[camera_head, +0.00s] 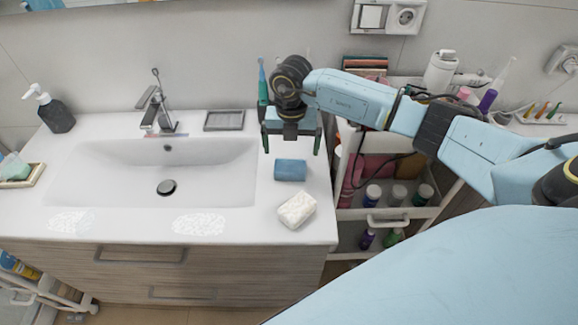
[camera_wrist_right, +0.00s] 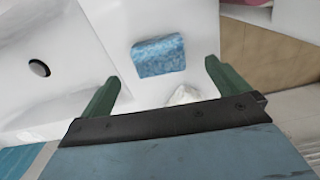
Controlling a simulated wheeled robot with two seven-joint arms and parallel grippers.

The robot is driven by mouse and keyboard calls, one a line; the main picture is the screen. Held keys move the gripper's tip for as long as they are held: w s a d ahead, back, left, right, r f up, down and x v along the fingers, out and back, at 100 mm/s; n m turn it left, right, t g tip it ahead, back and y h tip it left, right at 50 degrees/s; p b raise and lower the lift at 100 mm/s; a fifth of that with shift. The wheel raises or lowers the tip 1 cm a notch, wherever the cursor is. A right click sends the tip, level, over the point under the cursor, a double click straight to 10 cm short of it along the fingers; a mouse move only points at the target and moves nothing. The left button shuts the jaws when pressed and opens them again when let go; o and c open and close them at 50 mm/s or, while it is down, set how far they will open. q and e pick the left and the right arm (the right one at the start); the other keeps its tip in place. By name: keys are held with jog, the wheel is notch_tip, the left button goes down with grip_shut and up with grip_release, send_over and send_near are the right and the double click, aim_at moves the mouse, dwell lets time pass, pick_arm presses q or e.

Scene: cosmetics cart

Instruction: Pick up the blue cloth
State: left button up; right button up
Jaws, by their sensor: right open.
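The blue cloth (camera_head: 291,170) is a small folded block lying on the white counter, right of the sink basin. In the right wrist view the blue cloth (camera_wrist_right: 158,56) lies beyond the fingertips, roughly between their lines. My right gripper (camera_head: 292,150) is open, pointing down above the counter just behind the cloth in the head view, and not touching it as far as I can tell. Its two green fingers (camera_wrist_right: 160,78) are spread wide with nothing between them. My left gripper is not in either view.
A white patterned bar or cloth (camera_head: 297,209) lies just in front of the blue cloth. The sink basin (camera_head: 110,178) is to the left. A toothbrush (camera_head: 262,80) stands behind my right gripper. A cart with bottles (camera_head: 373,194) stands right of the counter edge.

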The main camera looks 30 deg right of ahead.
aim_at(290, 165)
jog(key=shift+f, duration=0.7)
jog(key=shift+s+a+f, duration=0.1)
jog(key=shift+a+f, duration=0.05)
jog(key=shift+f, duration=0.8)
notch_tip(290, 165, down, 4)
jog(key=shift+a+r+p, duration=0.1)
jog(key=shift+r+p, duration=0.15)
jog(key=shift+p, duration=0.15)
jog(key=shift+f, duration=0.2)
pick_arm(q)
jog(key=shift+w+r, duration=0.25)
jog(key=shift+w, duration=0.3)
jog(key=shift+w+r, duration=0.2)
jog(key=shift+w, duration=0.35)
pick_arm(e)
jog(key=c, duration=1)
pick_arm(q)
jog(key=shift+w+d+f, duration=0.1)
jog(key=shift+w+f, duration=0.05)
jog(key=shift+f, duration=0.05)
pick_arm(e)
notch_tip(290, 165, up, 10)
